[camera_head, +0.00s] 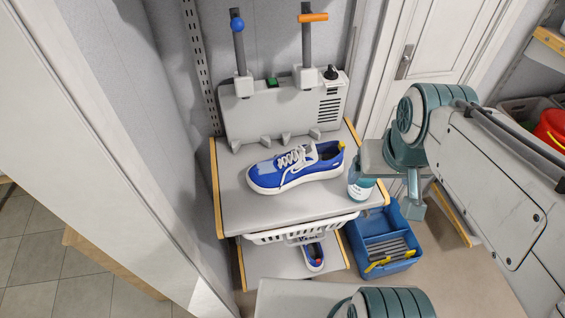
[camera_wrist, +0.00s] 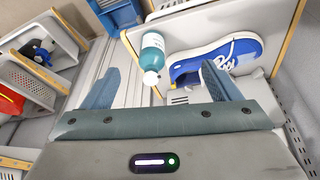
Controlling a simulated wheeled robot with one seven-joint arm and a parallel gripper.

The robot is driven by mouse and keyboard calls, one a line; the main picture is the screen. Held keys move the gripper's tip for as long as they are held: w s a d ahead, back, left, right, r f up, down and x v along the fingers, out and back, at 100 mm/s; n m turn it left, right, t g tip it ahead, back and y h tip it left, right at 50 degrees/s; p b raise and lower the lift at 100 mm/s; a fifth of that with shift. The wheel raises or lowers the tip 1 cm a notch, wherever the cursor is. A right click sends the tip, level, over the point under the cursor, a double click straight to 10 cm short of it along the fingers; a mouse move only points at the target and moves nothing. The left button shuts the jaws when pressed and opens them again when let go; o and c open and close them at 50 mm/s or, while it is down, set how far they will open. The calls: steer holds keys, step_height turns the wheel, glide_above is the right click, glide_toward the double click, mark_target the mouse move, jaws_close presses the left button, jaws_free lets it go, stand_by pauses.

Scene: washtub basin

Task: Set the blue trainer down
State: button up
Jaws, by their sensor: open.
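The blue trainer (camera_head: 295,167) with white laces and a white sole rests upright on the grey upper shelf (camera_head: 240,207), toe to the left. It also shows in the wrist view (camera_wrist: 240,52), partly hidden behind my right-hand finger. My gripper (camera_wrist: 160,72) is open, with nothing held between its fingers. In the head view it is right of the trainer, apart from it, near the shelf's right edge. A second blue shoe (camera_head: 313,256) sits on the lower shelf (camera_head: 275,262).
A teal bottle (camera_head: 359,186) stands at the upper shelf's right edge, close to my gripper; it also shows in the wrist view (camera_wrist: 152,53). A grey unit with two posts (camera_head: 285,112) stands behind the trainer.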

steer(key=shift+o, duration=1.2)
steer(key=w+a+f+n+g+h+b, duration=0.2)
steer(key=w+a+n+b, duration=0.1)
steer(key=w+a+n, duration=0.2)
steer(key=shift+w+f+n+b, duration=0.4)
steer(key=shift+w+n, duration=0.45)
steer(key=shift+n, duration=0.25)
steer(key=n+t+h+b, duration=0.1)
steer(key=n+h+b, duration=0.5)
steer(key=n, duration=0.7)
glide_toward(279, 163)
steer(key=shift+w+d+r, duration=0.25)
steer(key=shift+d+r, duration=0.1)
steer(key=shift+d, duration=0.25)
steer(key=shift+f+n, duration=0.2)
steer(key=shift+n, duration=0.1)
steer(key=x, duration=0.8)
steer(key=shift+d+r, duration=0.1)
steer(key=shift+r, duration=0.05)
steer(key=shift+d+r+p+x, duration=0.15)
steer(key=shift+x, duration=1.2)
steer(key=shift+d+r+p+x, duration=0.1)
steer(key=shift+d+p+x, duration=0.05)
steer(key=shift+x, duration=1.2)
steer(key=shift+c, duration=0.3)
